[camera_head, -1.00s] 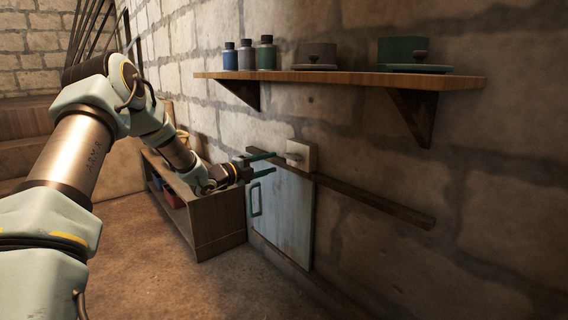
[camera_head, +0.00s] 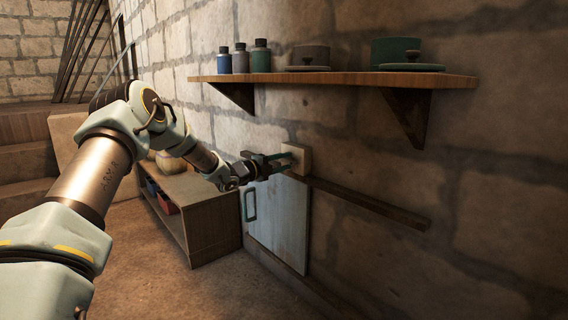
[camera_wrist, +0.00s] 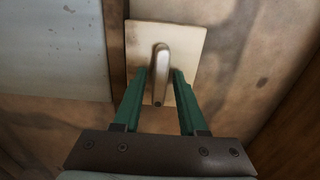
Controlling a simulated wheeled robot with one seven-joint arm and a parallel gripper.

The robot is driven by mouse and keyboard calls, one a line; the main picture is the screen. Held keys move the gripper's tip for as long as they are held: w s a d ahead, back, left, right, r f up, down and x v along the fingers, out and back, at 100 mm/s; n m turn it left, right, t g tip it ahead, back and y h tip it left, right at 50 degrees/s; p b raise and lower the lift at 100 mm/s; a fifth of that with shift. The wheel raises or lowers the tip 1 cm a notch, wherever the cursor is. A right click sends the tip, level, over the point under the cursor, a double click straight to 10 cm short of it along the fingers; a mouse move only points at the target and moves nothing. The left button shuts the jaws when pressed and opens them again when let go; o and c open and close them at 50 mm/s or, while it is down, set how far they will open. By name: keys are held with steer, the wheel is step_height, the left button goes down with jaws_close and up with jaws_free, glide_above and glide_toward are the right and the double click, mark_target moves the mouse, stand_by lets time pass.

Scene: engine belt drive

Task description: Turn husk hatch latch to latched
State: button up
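The husk hatch (camera_head: 281,222) is a pale blue-grey panel with a green handle, low on the stone wall; its edge also shows in the wrist view (camera_wrist: 52,50). The latch is a cream square plate (camera_head: 303,157) above the hatch, with a small metal lever (camera_wrist: 160,72) standing out from it. My gripper (camera_head: 287,156) is at the plate. In the wrist view its two green fingers (camera_wrist: 161,84) are spread, one on each side of the lever, with a gap visible on both sides. The lever's tip points toward my gripper.
A dark wooden rail (camera_head: 372,204) runs along the wall right of the latch. A wooden shelf (camera_head: 330,79) with bottles and lidded pots is above. A low wooden cabinet (camera_head: 213,209) stands left of the hatch. The floor in front is clear.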

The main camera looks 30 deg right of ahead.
jaws_close()
steer(key=shift+n, duration=0.3)
steer(key=n+p, duration=0.2)
steer(key=n, duration=0.1)
steer(key=shift+r+p, duration=0.1)
steer(key=shift+p, duration=0.25)
steer(key=n+p, duration=0.2)
steer(key=n, duration=0.3)
steer(key=n+p, duration=0.2)
steer(key=n, duration=0.2)
steer(key=shift+n+p, duration=0.3)
steer(key=shift+p, duration=0.1)
steer(key=n+p, duration=0.1)
steer(key=n, duration=0.3)
steer(key=shift+n+p, duration=0.3)
steer(key=shift+p, duration=0.1)
steer(key=shift+f, duration=0.2)
